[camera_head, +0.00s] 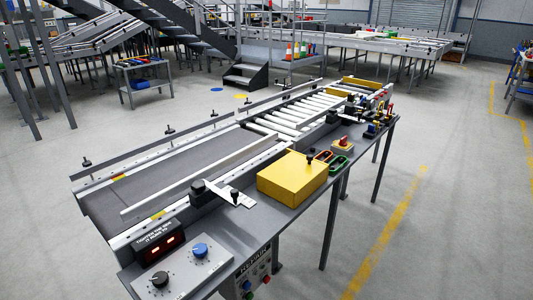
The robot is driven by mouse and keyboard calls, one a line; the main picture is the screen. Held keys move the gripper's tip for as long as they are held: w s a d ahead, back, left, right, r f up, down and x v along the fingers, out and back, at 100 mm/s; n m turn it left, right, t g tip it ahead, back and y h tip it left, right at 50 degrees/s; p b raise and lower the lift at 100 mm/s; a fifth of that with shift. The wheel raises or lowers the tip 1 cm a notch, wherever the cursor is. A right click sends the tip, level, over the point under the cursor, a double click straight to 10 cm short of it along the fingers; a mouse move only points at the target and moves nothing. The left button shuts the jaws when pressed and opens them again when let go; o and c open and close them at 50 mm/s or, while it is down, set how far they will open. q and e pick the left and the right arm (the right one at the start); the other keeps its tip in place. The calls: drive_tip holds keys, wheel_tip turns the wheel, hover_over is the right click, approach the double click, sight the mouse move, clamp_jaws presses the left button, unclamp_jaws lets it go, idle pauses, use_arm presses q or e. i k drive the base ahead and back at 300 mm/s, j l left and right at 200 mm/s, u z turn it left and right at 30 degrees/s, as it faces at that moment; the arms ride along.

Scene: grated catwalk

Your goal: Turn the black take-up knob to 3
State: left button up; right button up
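A black knob (160,279) sits on a light grey control plate (182,270) at the lower left, on the front end of the conveyor's side shelf. A blue knob (200,250) is on the same plate, to its right and a little farther back. Small marks surround the knobs, but they are too small to read, so I cannot tell which number the black knob points to. Behind the plate is a black display box (158,246) with white lettering and two lit red readouts. Neither of my grippers is in view.
A yellow box (291,181), a black clamp (203,192) with a pale plate, and a red switch (342,144) are farther along the shelf. The conveyor belt (165,168) runs behind. A button panel (257,278) hangs below.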

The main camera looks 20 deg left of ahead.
sight(160, 279)
drive_tip(key=u, duration=1.25)
drive_tip(key=k, duration=0.05)
